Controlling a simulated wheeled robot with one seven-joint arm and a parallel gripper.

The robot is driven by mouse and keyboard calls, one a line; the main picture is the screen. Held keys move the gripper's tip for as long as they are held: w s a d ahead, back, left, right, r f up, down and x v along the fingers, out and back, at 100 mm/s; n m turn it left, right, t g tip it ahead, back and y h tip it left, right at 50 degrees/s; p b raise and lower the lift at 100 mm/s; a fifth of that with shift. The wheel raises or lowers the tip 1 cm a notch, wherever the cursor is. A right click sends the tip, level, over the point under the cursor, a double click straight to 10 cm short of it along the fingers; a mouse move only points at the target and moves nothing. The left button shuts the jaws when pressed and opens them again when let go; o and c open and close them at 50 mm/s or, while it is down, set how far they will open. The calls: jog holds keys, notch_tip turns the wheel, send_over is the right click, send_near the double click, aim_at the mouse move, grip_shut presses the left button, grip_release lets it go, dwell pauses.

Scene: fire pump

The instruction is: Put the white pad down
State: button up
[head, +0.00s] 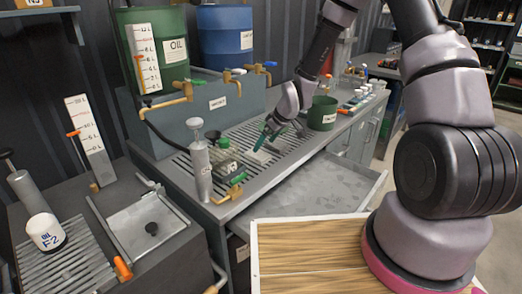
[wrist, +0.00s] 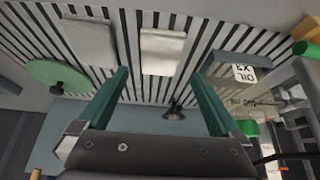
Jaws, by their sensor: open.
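The white pad (wrist: 163,52) lies flat on the slatted metal grate in the wrist view, ahead of my fingertips and roughly centred between them. In the head view a small pale pad (head: 257,157) shows on the grate just below my gripper. My gripper (wrist: 160,74) has two green fingers spread wide apart, with nothing held between them. In the head view my gripper (head: 266,136) is low over the bench, partly hidden by its own wrist. A greyer pad (wrist: 90,43) lies beside the white one on the grate.
A green pot (head: 322,113) stands right of my gripper. A clear green-capped container (head: 227,158) and a grey pump cylinder (head: 199,165) stand to the left. Green (head: 158,50) and blue (head: 224,38) drums with taps stand behind. The grate's front strip looks clear.

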jog(key=s+d+r+m+h, duration=0.1)
jog(key=s+d+r+m, duration=0.15)
jog(key=d+r, duration=0.45)
jog(key=s+d+r+m+t+h, duration=0.15)
jog(key=s+r, duration=0.25)
jog(key=r, duration=0.6)
jog(key=s+d+r+m+h, duration=0.1)
jog(key=s+d+r+m, duration=0.15)
jog(key=d+r, duration=0.5)
jog(key=s+d+r+m+t+y, duration=0.1)
jog(key=s+d+r+m, duration=0.1)
jog(key=s+r+m, duration=0.5)
jog(key=s+r, duration=0.6)
jog(key=s, duration=0.4)
jog(key=shift+d+r, duration=0.15)
jog(key=shift+d, duration=0.1)
jog(key=shift+t, duration=0.25)
